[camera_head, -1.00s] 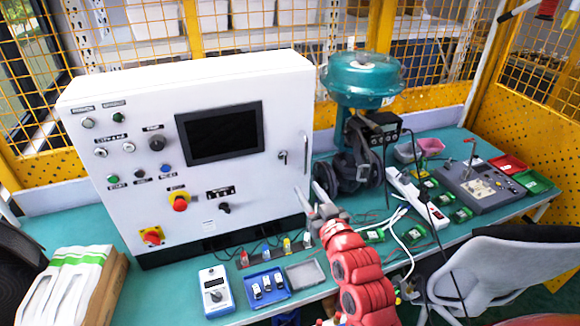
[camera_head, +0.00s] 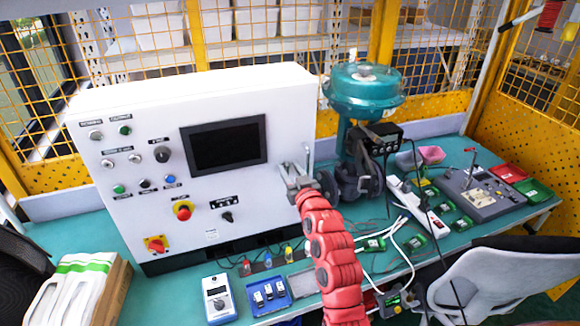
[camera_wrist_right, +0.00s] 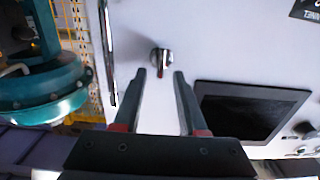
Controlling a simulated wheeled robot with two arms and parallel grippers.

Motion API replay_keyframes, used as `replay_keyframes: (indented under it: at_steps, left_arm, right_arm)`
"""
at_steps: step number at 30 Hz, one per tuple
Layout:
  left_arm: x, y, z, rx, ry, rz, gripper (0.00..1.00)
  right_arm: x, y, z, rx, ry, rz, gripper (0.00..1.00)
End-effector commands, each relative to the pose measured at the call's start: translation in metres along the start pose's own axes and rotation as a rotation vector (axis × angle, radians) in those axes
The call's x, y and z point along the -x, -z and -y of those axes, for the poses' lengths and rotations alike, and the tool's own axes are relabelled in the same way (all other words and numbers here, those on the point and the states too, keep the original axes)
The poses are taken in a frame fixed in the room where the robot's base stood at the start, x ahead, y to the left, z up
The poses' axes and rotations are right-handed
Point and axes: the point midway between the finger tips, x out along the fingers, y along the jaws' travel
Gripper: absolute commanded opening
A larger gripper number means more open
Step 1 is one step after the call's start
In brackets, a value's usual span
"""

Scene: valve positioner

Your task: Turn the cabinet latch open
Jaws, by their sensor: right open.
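The white control cabinet (camera_head: 215,84) stands on the teal bench, with its door face toward me. The latch (camera_wrist_right: 161,60) is a small round metal knob with a red mark; it shows in the right wrist view just beyond my fingertips. In the head view my right gripper hides the latch. My right gripper (camera_head: 294,172) is raised at the right side of the cabinet face. In the right wrist view its two fingers (camera_wrist_right: 159,74) are apart, one to each side of the latch's line, with nothing between them. My left gripper is not in view.
A long door handle (camera_wrist_right: 107,50) is beside the latch. A dark screen (camera_head: 223,145) is on the door. A teal valve actuator (camera_head: 362,92) stands right of the cabinet. A blue meter (camera_head: 218,297) and a blue tray (camera_head: 267,293) lie in front.

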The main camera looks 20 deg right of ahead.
Motion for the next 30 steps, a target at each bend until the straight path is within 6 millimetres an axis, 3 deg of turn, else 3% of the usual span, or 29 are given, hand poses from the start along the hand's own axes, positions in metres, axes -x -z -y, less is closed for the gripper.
replay_keyframes:
  at_steps: [9, 16, 17, 30]
  left_arm:
    - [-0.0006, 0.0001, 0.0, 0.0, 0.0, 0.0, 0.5]
    - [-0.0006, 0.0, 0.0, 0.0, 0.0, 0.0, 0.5]
    - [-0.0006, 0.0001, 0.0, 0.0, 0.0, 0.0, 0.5]
    - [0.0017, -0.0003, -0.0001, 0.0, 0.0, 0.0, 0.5]
  right_arm:
    - [-0.0021, 0.0004, -0.0001, 0.0, 0.0, -0.002, 0.41]
    - [-0.002, 0.0006, -0.0001, 0.0, 0.0, -0.002, 0.02]
    - [-0.002, 0.0006, -0.0001, 0.0, 0.0, -0.002, 0.0]
    - [-0.0019, 0.0001, -0.0005, -0.015, -0.001, -0.003, 0.0]
